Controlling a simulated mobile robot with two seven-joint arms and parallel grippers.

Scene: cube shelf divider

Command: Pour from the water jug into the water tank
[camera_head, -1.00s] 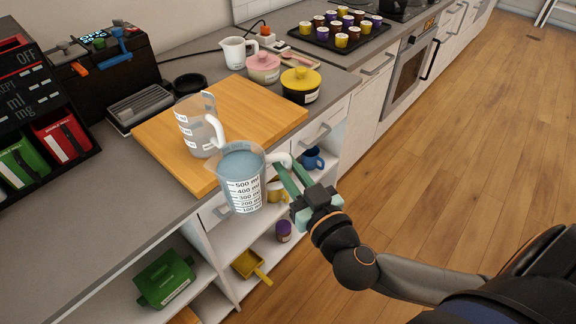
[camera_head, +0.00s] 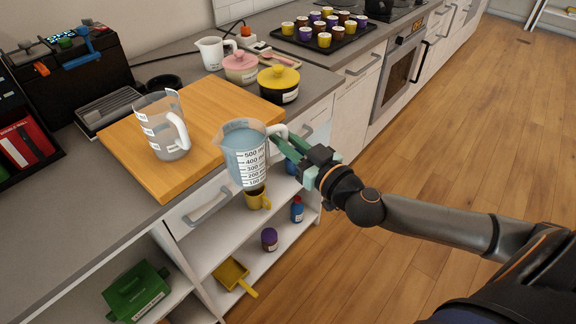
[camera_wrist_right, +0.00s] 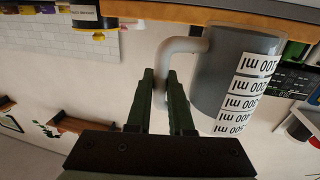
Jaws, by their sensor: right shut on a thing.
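The water jug (camera_head: 244,166) is a clear measuring jug with ml marks and bluish water inside. My right gripper (camera_head: 284,146) is shut on its pale handle, to the right of the jug. The jug hangs in the air in front of the counter edge, nearly upright with a slight lean. In the right wrist view the fingers (camera_wrist_right: 164,80) close on the handle beside the grey jug body (camera_wrist_right: 240,50). An empty clear measuring jug (camera_head: 163,128) stands on the wooden board. I cannot tell for certain which thing is the water tank. My left gripper is out of view.
The wooden board (camera_head: 200,106) lies on the counter. A yellow-lidded pot (camera_head: 279,85), a pink-lidded pot (camera_head: 240,67) and a white jug (camera_head: 213,52) stand behind it. A black machine (camera_head: 68,70) with a display is at back left. Open shelves (camera_head: 215,240) are below the held jug.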

